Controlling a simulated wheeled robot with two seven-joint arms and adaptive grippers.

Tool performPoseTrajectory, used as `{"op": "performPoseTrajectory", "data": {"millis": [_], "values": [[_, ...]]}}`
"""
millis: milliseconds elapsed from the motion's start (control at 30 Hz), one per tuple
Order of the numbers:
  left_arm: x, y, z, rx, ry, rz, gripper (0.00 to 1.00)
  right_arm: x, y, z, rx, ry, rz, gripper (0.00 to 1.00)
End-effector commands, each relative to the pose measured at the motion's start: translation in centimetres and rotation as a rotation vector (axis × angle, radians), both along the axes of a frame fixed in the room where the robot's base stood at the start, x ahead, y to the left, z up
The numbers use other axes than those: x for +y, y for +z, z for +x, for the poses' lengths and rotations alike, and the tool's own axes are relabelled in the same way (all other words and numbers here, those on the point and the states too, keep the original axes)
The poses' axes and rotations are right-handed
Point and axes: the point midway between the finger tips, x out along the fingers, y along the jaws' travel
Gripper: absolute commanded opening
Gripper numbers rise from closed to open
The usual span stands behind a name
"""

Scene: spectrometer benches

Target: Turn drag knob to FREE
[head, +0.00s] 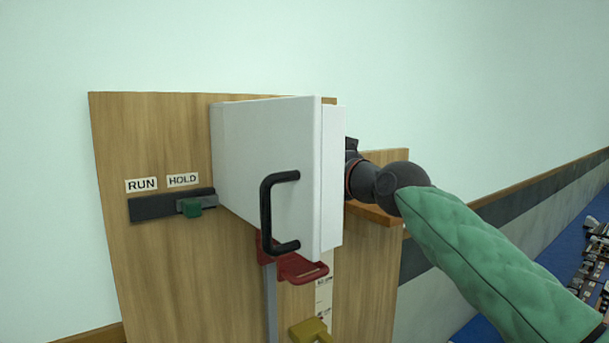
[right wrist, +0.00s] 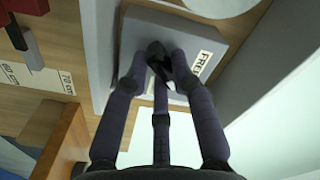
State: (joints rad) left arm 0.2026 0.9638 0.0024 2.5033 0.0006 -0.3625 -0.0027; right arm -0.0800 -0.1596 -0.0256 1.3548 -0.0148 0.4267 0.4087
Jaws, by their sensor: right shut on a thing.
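The dark drag knob (right wrist: 155,50) sits on a grey box face in the right wrist view, beside a white FREE label (right wrist: 201,62). My right gripper (right wrist: 160,66) has its fingers closed around the knob. The fingers cover much of the knob, and I cannot tell exactly where it points. In the head view my right arm comes in from the right, and its fingers and the knob are hidden behind the white cabinet (head: 262,150). My left gripper is not in view.
The cabinet has a black handle (head: 267,215). Left of it, a green slider block (head: 192,208) sits under the HOLD label (head: 183,180), near RUN (head: 141,185). A red bracket (head: 302,270) and yellow block (head: 310,331) are below. A wooden ledge (head: 378,214) lies under my right wrist.

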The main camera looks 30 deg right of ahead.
Motion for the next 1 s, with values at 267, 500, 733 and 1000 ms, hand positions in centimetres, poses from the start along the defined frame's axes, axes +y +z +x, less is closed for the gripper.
{"op": "performPoseTrajectory", "data": {"millis": [267, 500, 733, 1000], "values": [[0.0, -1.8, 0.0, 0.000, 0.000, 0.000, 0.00, 0.0, -0.3, 0.1, -0.018, 0.002, -0.262, 0.00], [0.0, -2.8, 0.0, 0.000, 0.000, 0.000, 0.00, 0.0, -0.2, 0.2, -0.033, 0.002, -0.474, 0.00], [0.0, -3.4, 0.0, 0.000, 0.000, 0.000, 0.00, -0.1, 0.0, 0.2, -0.045, 0.002, -0.628, 0.00], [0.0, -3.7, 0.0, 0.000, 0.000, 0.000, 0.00, -0.1, 0.0, 0.2, -0.051, 0.003, -0.731, 0.00]]}}
